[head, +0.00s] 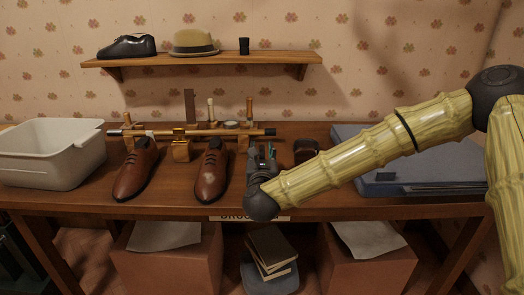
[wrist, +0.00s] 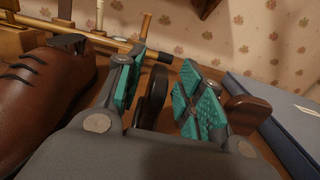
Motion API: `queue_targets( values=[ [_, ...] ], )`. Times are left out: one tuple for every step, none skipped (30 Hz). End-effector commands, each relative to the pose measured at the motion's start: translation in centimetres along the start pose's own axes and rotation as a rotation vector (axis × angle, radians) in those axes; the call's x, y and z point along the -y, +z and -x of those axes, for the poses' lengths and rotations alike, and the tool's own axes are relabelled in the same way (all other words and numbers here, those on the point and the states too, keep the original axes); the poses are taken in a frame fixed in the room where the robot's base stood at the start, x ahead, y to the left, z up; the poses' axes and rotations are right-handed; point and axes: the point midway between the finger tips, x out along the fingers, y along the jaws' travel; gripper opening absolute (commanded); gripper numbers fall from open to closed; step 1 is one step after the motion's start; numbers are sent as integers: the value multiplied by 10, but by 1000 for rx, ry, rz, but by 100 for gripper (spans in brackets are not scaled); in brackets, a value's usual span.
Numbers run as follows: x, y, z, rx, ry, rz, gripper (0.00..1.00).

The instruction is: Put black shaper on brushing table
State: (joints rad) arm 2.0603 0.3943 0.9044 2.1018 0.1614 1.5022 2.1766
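My gripper (head: 262,154) is low over the brushing table (head: 325,210), just right of the right brown shoe (head: 209,178). In the wrist view its teal-padded fingers (wrist: 163,88) are apart. A black, round-edged thing (wrist: 153,98) shows between them, closer to the left pad; I cannot tell whether a pad touches it. I cannot tell for certain that it is the black shaper; in the head view my gripper hides it. A dark piece (wrist: 67,43) also sticks up from the opening of the brown shoe in the wrist view.
A brown block-like thing (head: 305,149) stands close right of my gripper. A blue case (head: 400,183) lies farther right. Another brown shoe (head: 135,172), a wooden rod rack (head: 181,150) and a white basin (head: 50,160) are left. The shelf (head: 215,59) holds a black shoe, a hat and a cup.

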Motion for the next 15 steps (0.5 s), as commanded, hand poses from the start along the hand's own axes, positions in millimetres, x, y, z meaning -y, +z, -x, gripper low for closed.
queue_targets(
  values=[
    [0, -1, 9, -1, 1, -1, 37],
    [0, -1, 15, -2, 1, -1, 37],
    [0, -1, 22, -2, 1, -1, 37],
    [0, -1, 28, -2, 1, 0, 37],
    [0, -1, 34, -2, 1, 0, 37],
    [0, -1, 41, -2, 1, 0, 37],
    [0, -1, 47, -2, 1, 0, 37],
    [0, -1, 52, -2, 2, 0, 37],
    [0, -1, 60, -2, 1, 0, 37],
    [0, -1, 64, -2, 1, 0, 37],
    [0, -1, 69, -2, 1, 0, 37],
    [0, -1, 75, -1, 1, 0, 37],
    [0, -1, 79, -2, 1, 0, 37],
    [0, -1, 83, -1, 1, 0, 37],
    [0, -1, 88, -1, 1, 0, 37]
  ],
)
